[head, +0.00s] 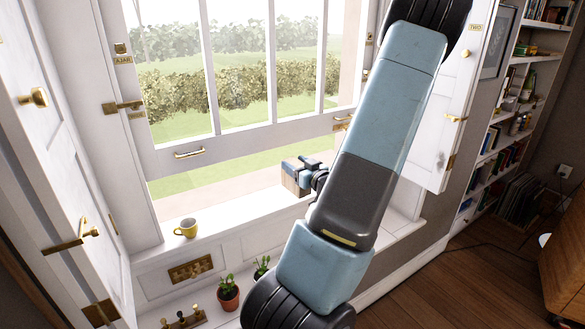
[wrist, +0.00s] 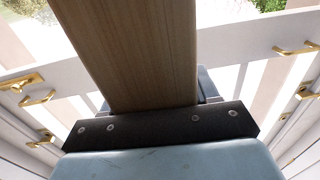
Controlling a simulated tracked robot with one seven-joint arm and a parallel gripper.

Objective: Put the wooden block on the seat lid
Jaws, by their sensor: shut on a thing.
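The wooden block (head: 290,178) is held in my gripper (head: 308,166) at the raised window's opening, right of centre in the head view. I cannot tell whether it touches the sill. In the wrist view the block (wrist: 130,50) fills the upper middle, its grain running away from the gripper body (wrist: 160,128). The fingertips are mostly hidden behind the block there. The white surface low in the head view, bearing the plants, looks like the seat lid (head: 205,298). My arm covers its right part.
A yellow mug (head: 187,228) stands on the white sill (head: 235,222). Potted plants (head: 228,292) and a small brass-and-wood piece (head: 182,320) stand lower down. The raised sash (head: 240,138) hangs above the opening. Open white shutters (head: 60,150) flank the window. A bookcase (head: 510,110) is at right.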

